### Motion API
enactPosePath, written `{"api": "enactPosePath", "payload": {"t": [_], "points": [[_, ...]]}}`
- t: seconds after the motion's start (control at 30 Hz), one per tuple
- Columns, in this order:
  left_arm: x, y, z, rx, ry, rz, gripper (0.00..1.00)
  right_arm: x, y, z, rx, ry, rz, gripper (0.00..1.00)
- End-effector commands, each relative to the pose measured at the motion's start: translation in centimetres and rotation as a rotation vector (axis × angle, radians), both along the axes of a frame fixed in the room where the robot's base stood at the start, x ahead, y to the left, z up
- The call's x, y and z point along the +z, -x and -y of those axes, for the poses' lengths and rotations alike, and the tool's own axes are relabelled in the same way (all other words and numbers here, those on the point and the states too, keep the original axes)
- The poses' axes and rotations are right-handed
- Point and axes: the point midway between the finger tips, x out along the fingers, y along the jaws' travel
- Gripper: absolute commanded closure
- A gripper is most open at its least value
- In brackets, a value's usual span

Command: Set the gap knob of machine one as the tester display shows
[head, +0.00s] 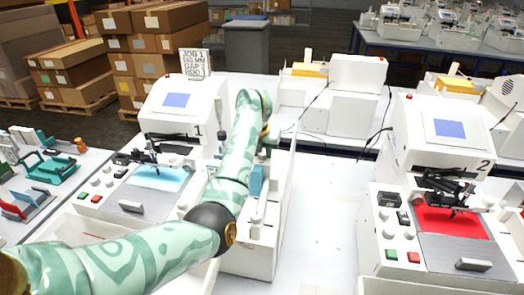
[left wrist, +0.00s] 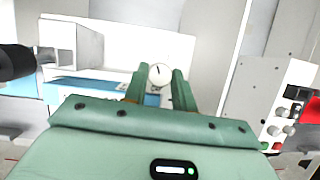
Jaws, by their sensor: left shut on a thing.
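Machine one (head: 170,112) stands at left centre in the head view, with a blue screen and the mark "1". My left arm passes in front of its right side. In the left wrist view my left gripper (left wrist: 159,82) is shut on a white round knob (left wrist: 160,74), with a finger on each side. The knob's face has a short dark mark pointing roughly up. In the head view my arm hides the knob and most of the gripper. I cannot make out a reading on a tester display. My right gripper is out of view.
A sign (head: 195,63) behind machine one has lines that seem to read "JOB 1" and "GAP 2". Machine two (head: 440,135) stands at the right with a red bed. The white bench (head: 325,200) between them is largely clear. Cardboard boxes stand behind.

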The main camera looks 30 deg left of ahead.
Motion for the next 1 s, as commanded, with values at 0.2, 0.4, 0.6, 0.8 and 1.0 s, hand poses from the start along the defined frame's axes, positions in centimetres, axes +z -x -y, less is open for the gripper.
{"api": "enactPosePath", "payload": {"t": [0.2,0.4,0.6,0.8,1.0], "points": [[-0.1,-0.1,0.2,0.125,0.003,0.001,0.96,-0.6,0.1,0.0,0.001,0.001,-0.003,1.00],[-0.2,-0.1,0.3,0.296,0.002,0.000,0.96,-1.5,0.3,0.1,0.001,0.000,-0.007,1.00],[-0.2,-0.2,0.4,0.463,0.001,0.001,0.96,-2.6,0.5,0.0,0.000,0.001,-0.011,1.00],[-0.2,-0.3,0.4,0.602,0.001,0.000,0.96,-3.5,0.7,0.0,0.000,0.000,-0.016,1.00],[-0.1,-0.3,0.5,0.696,0.000,0.001,0.96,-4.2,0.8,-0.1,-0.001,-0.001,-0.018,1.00]]}}
